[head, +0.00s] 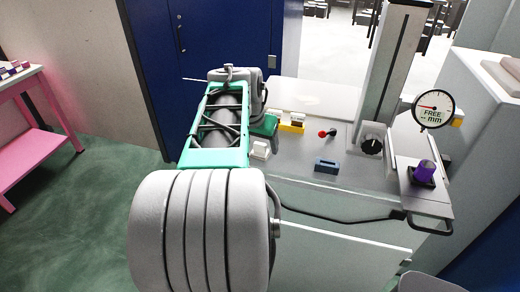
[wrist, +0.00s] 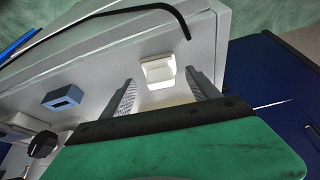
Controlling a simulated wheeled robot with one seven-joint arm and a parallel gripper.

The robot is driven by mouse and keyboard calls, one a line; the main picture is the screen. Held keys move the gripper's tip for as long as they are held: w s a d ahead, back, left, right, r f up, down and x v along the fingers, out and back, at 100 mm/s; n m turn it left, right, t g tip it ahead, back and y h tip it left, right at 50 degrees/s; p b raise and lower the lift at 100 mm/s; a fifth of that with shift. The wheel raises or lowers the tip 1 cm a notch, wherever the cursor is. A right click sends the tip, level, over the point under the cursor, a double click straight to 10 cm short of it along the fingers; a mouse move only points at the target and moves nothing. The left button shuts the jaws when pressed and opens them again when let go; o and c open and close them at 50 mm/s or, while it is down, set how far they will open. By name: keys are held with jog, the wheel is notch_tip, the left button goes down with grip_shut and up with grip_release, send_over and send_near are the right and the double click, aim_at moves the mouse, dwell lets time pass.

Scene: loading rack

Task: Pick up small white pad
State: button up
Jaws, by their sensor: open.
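The small white pad (head: 260,149) is a pale block lying on the grey work surface near its left edge. In the wrist view the pad (wrist: 158,70) shows just ahead of my gripper (wrist: 160,82), between the lines of its two grey fingers. The fingers are apart and nothing is held between them. In the head view my green gripper (head: 264,126) is just behind the pad, and its fingers are mostly hidden. I cannot tell its exact height above the surface.
A yellow holder with white pieces (head: 291,122) stands behind the pad. A blue block (head: 326,166), a red-topped knob (head: 323,134) and a black dial knob (head: 372,146) are to the right. A black cable (head: 340,218) runs along the front. A gauge (head: 433,110) stands far right.

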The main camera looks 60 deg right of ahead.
jog(key=shift+d+f, duration=0.2)
jog(key=shift+f, duration=0.3)
jog(key=shift+c, duration=0.3)
jog(key=c, duration=1.4)
